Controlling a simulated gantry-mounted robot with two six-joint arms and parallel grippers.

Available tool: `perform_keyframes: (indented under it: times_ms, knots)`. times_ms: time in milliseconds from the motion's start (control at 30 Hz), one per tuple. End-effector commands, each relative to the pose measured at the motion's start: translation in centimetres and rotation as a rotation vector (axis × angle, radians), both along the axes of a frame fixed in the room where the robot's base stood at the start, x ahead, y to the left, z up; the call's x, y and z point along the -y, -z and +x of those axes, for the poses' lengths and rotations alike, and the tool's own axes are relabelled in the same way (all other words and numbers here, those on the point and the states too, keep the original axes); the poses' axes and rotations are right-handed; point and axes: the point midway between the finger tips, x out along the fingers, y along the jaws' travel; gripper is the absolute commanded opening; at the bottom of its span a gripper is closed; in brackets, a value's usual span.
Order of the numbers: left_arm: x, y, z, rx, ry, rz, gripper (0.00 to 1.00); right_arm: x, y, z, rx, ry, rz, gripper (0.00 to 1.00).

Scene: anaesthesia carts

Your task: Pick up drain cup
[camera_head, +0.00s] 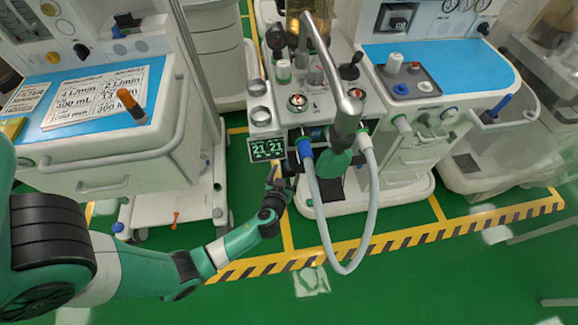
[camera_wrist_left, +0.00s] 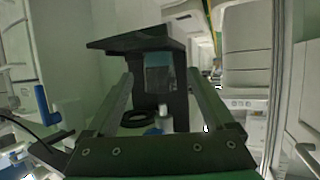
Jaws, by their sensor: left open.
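My left gripper (camera_head: 279,176) is low in front of the middle anaesthesia machine (camera_head: 315,115), just below its green number display. In the left wrist view the two fingers of my left gripper (camera_wrist_left: 158,76) are spread apart with nothing clamped between them. Beyond them stands a dark bracket (camera_wrist_left: 140,43) with a translucent grey-blue cup-like part (camera_wrist_left: 158,82) under its top. This may be the drain cup, but I cannot tell for sure. A small white piece (camera_wrist_left: 163,112) and a black ring (camera_wrist_left: 136,118) lie below it. My right gripper is not in view.
A grey looped hose (camera_head: 372,215) hangs in front of the machine, beside a green bag (camera_head: 332,164). A cart with a blue top (camera_head: 100,120) stands at the left. Another blue-topped unit (camera_head: 440,65) is at the right. The green floor in front is mostly clear.

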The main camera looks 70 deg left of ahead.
Motion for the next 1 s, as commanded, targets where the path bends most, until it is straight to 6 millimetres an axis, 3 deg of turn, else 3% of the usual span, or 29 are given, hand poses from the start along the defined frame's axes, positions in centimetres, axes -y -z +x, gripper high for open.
perform_keyframes:
  times_ms: [33, 167, 433, 900, 1000]
  knots:
    - [-0.8, 0.8, 0.6, 0.002, -0.004, 0.001, 0.87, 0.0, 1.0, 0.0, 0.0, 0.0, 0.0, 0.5]
    - [-2.1, 1.3, 1.6, 0.001, -0.002, 0.001, 0.87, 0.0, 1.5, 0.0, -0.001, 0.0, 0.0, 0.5]
    - [-2.3, 1.2, 1.8, 0.0, 0.001, 0.0, 0.85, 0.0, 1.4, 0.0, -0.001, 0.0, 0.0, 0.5]
    - [-2.3, 1.3, 1.8, -0.001, 0.0, 0.001, 0.01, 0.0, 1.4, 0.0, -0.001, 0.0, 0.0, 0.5]
    - [-2.3, 1.3, 1.8, -0.001, 0.0, 0.001, 0.0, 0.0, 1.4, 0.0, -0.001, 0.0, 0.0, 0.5]
